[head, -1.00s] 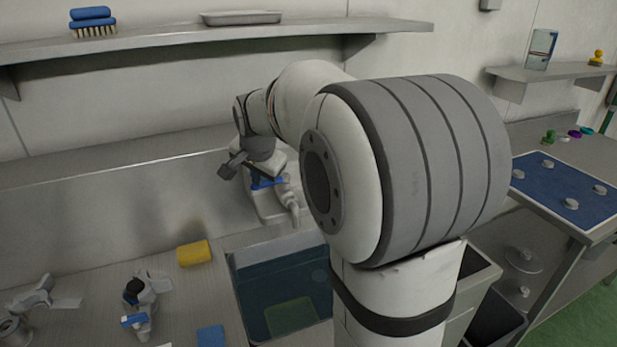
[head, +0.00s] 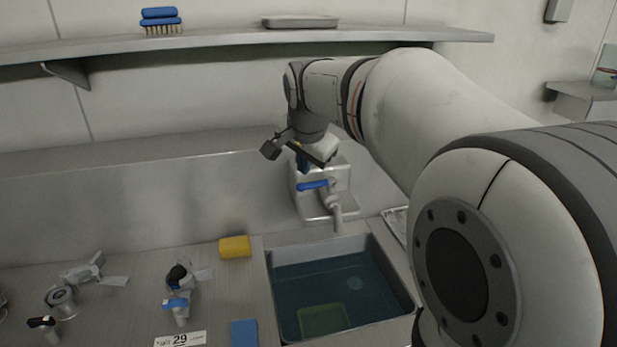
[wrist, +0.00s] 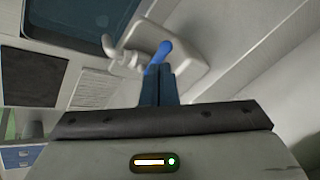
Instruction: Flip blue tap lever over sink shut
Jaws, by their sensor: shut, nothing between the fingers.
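The blue tap lever (head: 313,184) lies roughly level on top of the grey tap (head: 335,208), its free end pointing left. The tap is fixed to a pale wall block, and its spout hangs over the rear edge of the sink (head: 322,256). My gripper (head: 303,165) points down just above the lever in the head view. In the wrist view its shut fingers (wrist: 159,82) reach up to the blue lever (wrist: 160,51), overlapping its near end. I cannot tell whether they touch. Nothing is held.
The sink holds dark water and a green item (head: 322,319). A shelf (head: 240,40) with a blue brush (head: 160,20) runs above my wrist.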

